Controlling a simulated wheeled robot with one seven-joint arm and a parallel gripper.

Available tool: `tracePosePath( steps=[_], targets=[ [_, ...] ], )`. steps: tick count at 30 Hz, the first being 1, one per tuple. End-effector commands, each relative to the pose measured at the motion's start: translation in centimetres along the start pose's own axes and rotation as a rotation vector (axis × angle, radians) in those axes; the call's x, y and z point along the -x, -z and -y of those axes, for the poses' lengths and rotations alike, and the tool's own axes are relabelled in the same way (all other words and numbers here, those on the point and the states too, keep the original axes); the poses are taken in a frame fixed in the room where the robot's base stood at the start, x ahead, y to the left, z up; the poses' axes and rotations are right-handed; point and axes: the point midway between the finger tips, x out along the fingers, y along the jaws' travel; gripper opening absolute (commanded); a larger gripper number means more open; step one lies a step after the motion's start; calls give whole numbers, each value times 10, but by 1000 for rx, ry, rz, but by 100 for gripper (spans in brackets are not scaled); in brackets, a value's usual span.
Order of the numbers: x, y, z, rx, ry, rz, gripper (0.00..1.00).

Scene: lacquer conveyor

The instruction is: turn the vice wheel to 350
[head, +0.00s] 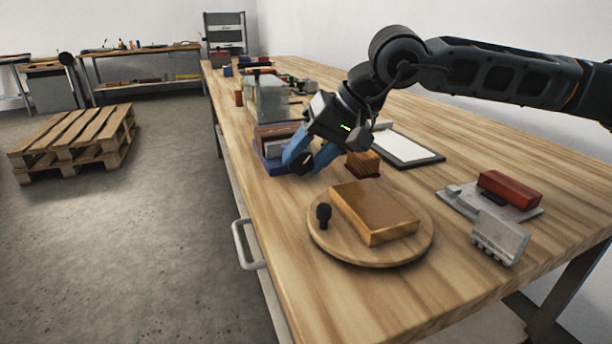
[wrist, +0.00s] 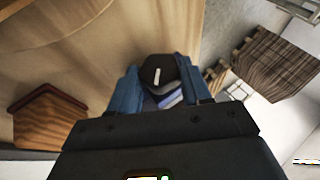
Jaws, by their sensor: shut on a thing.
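The vice (head: 268,165) has a blue base and stands near the left edge of the workbench, partly hidden by my gripper. Its wheel (wrist: 157,72) is a dark, many-sided knob with a white mark in the wrist view. The wheel also shows as a dark shape (head: 304,163) in the head view. My gripper (head: 309,160) reaches down to it with blue fingers. In the wrist view, the fingers of my gripper (wrist: 158,80) are shut on the wheel, one on each side. I see no scale or number to read the wheel's angle.
A wooden block on a dark base (head: 363,163) stands right of my gripper. A round wooden board (head: 330,249) holds a brown block (head: 375,211) and a black knob (head: 323,215). A clipboard (head: 405,146) lies behind. A clear box (head: 271,104) stands beyond the vice.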

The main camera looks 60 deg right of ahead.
Motion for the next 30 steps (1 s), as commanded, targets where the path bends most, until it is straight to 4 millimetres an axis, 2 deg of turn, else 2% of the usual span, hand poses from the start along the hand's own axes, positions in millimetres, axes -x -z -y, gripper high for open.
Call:
tracePosePath(
  steps=[9, 23, 24, 30],
  targets=[
    [-1, -1, -1, -33, 85, 1, 17],
    [0, -1, 0, -36, 94, 3, 17],
    [0, -1, 0, -36, 94, 3, 52],
    [0, 0, -1, -37, 92, 2, 71]
  ],
)
